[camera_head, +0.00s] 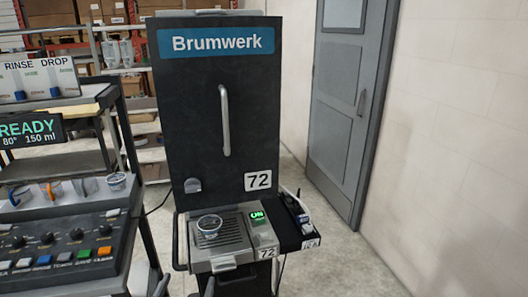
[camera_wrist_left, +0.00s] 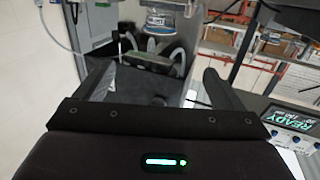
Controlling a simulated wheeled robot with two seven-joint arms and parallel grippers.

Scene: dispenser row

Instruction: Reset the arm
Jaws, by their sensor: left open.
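My left gripper (camera_head: 243,284) shows only in part at the bottom edge of the head view, in front of and below the drip tray of the Brumwerk machine (camera_head: 220,125). In the left wrist view my left gripper (camera_wrist_left: 155,85) has its two dark fingers wide apart, with nothing held between them. A clear cup with a blue band (camera_wrist_left: 163,20) shows beyond the fingers at the top of that view. My right gripper is not in view.
A green-lit display (camera_head: 258,216) sits beside the drip tray, with a black side shelf (camera_head: 297,228) to its right. A control panel (camera_head: 65,245) and a READY sign (camera_head: 30,130) stand at left. A grey door (camera_head: 345,100) and open floor are at right.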

